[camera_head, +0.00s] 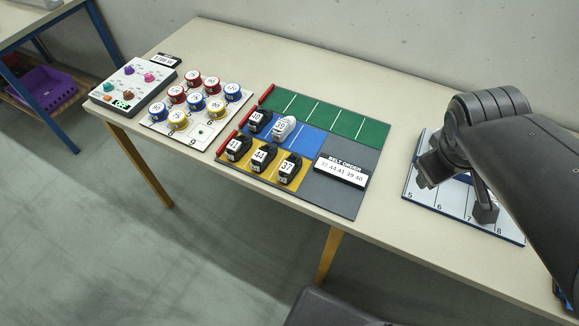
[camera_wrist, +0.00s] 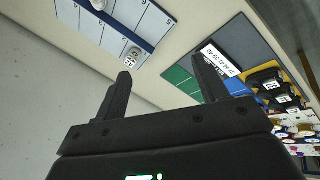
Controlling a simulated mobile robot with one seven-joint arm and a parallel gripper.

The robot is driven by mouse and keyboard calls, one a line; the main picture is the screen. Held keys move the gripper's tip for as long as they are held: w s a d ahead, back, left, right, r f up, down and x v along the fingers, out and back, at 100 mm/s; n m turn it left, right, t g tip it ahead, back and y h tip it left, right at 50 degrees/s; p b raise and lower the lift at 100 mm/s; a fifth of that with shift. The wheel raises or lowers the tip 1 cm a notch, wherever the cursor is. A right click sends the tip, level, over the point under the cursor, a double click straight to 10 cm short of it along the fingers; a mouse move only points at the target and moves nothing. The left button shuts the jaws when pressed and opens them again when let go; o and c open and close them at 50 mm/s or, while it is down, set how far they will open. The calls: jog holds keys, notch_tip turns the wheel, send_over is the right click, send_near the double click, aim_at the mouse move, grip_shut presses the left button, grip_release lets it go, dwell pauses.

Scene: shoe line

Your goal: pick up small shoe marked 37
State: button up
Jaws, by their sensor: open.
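The small shoe marked 37 (camera_head: 290,167) is black with a white number label. It stands at the right end of the yellow lane (camera_head: 262,171) on the lane board, beside the shoes marked 44 (camera_head: 263,157) and 41 (camera_head: 237,147). My gripper (camera_head: 458,190) is well to the right of these shoes, over the white numbered board (camera_head: 446,206). In the wrist view, my gripper (camera_wrist: 161,68) is open with nothing between its fingers. Black shoes show there at the right, their labels too small to read surely.
Black and white shoes (camera_head: 260,120) (camera_head: 283,128) stand in the blue lane; the green lane (camera_head: 325,116) is empty. A belt order sign (camera_head: 341,171) reads 37 44 41 39 40. Colored tins (camera_head: 194,78) and a control panel (camera_head: 133,86) stand left.

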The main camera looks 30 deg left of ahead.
jog(key=w+a+f+n, duration=0.3)
jog(key=a+f+n, duration=0.1)
jog(key=a+n, duration=0.55)
jog(key=n+t+y, duration=0.1)
jog(key=n+t, duration=0.1)
jog(key=n, duration=1.4)
send_near(290, 160)
jog(key=shift+w+d+f, duration=0.3)
jog(key=shift+d+f, duration=0.25)
jog(key=shift+d, duration=0.3)
jog(key=shift+n, duration=0.25)
jog(key=x, duration=0.5)
jog(key=shift+a+f, duration=0.4)
jog(key=x, duration=0.3)
jog(key=shift+w+a+f, duration=0.25)
jog(key=shift+w+a, duration=0.15)
jog(key=shift+w+f, duration=0.4)
jog(key=shift+f, duration=0.15)
